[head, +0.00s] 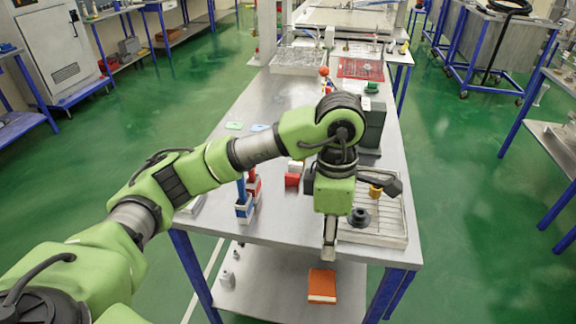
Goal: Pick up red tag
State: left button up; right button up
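No red tag shows clearly. The arm covers the table just right of the blue tag, so anything there is hidden. My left gripper (329,254) points down near the table's front edge, well in front of the tags. Its fingers appear as one narrow grey piece, so I cannot tell whether they are open or shut. Nothing is visible in it. My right gripper is not in view.
A metal tray (392,238) with a black round part (359,217) lies to the right. A dark grey box (374,125) stands behind. An orange-red box (322,285) lies on the lower shelf.

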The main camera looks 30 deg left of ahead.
aim_at(293, 179)
jog(key=i+j, duration=0.85)
jog(key=j, duration=0.2)
